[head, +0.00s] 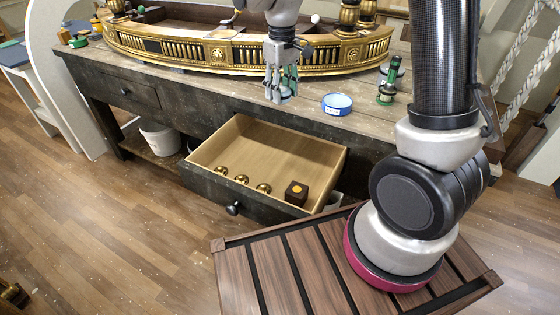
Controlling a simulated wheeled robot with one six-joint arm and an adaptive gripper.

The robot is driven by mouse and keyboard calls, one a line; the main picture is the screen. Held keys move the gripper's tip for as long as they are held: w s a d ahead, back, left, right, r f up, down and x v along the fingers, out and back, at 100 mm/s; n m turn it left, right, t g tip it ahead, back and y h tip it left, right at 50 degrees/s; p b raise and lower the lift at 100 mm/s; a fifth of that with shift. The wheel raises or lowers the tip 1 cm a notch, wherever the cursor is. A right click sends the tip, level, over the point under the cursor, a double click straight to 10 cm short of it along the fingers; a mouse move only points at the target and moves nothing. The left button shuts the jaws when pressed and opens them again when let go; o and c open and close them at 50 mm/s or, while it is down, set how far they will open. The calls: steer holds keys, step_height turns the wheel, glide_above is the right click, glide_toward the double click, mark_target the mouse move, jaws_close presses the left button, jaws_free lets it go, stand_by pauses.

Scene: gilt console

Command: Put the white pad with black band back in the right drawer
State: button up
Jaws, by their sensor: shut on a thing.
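My gripper (281,92) points down above the tabletop, behind the open drawer and left of the blue round tin. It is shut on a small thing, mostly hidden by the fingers. I cannot make out a white pad with a black band there or elsewhere. The right drawer (222,138) is pulled well out, with a pale wood inside and a dark front with a round knob. In it lie several brass knobs (241,179) near the front and a dark brown cube with a yellow dot (296,193) at the right. The rest of its floor is bare.
The blue tin (337,103) and a green-and-black spool (388,82) stand on the worn wooden table (185,88) right of my gripper. The curved gilt console (200,52) runs along the back. A left drawer (122,91) is closed. White pots (158,138) stand below.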

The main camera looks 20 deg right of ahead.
mark_target(281, 167)
step_height(281, 167, down, 26)
steer(key=shift+f, duration=0.15)
steer(key=o, duration=0.9)
steer(key=shift+c, duration=0.2)
steer(key=shift+o, duration=0.3)
step_height(281, 167, up, 8)
steer(key=shift+f, duration=0.2)
